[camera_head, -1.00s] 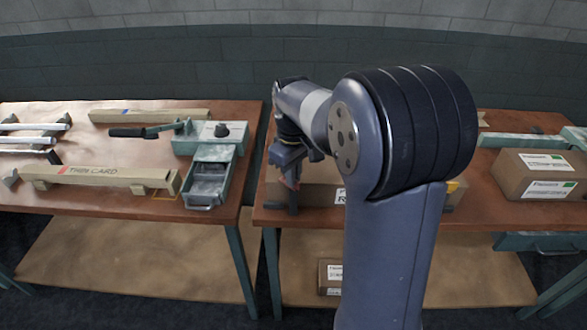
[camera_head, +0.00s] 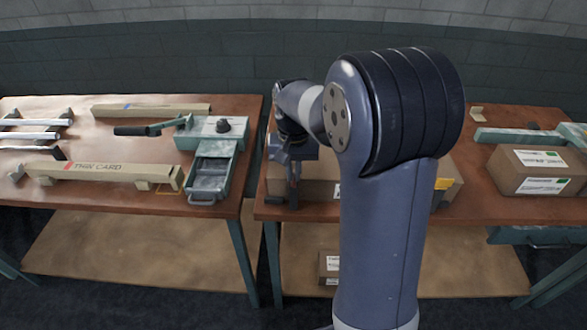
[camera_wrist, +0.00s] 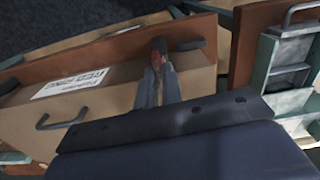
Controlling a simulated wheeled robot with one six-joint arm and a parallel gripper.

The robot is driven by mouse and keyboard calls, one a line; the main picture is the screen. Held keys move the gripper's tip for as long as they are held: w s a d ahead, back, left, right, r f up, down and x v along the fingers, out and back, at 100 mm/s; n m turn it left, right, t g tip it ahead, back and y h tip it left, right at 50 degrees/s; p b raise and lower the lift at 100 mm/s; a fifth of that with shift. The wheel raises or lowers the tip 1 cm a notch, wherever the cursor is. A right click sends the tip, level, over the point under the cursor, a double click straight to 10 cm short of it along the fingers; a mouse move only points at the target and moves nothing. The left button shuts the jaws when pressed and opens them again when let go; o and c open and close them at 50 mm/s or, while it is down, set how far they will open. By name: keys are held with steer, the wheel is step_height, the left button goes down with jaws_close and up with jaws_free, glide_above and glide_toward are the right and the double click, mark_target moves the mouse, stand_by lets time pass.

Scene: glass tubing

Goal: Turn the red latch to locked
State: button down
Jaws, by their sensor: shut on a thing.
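The red latch (camera_wrist: 158,46) shows as a small reddish, worn-looking piece at the tips of my gripper, by the edge of a cardboard box. My gripper (camera_wrist: 157,72) is shut on it, with both fingers close together around its lower part in the wrist view. In the head view my gripper (camera_head: 293,180) is low at the left end of the right table, in front of the box (camera_head: 320,190). The latch cannot be made out there, and its exact angle is hard to tell.
The left table holds a green fixture with an open drawer (camera_head: 210,178), a long card box (camera_head: 100,174) and metal tubes (camera_head: 30,135). A labelled carton (camera_head: 540,170) sits on the right table. A gap separates the tables. Dark handles (camera_wrist: 60,122) flank the latch.

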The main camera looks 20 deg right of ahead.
mark_target(294, 175)
steer(key=shift+m, duration=0.5)
steer(key=c, duration=1.6)
jaws_free()
steer(key=shift+o, duration=0.2)
step_height(294, 175, up, 11)
steer(key=shift+f, duration=0.25)
step_height(294, 175, down, 11)
steer(key=shift+r, duration=0.15)
